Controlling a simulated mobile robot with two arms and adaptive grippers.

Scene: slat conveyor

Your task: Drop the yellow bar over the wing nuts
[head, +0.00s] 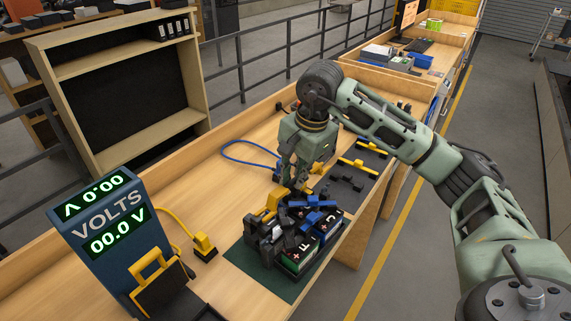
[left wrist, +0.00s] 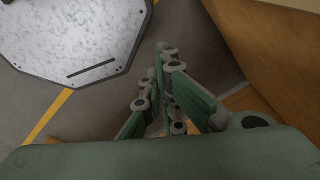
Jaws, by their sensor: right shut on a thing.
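My right gripper (head: 289,184) points down over the far side of the battery group. It is shut on a yellow piece (head: 308,190), seemingly the yellow bar, mostly hidden by the fingers. I cannot make out the wing nuts in that cluster. My left gripper (left wrist: 165,52) shows only in the left wrist view, its fingertips together with nothing visible between them.
A blue volt meter (head: 108,222) stands at the left, with a yellow-and-black clamp part before it. A yellow connector (head: 203,247) lies on the wooden bench. A dark mat (head: 340,192) beyond the batteries holds more yellow and black parts. A blue cable (head: 240,148) loops behind.

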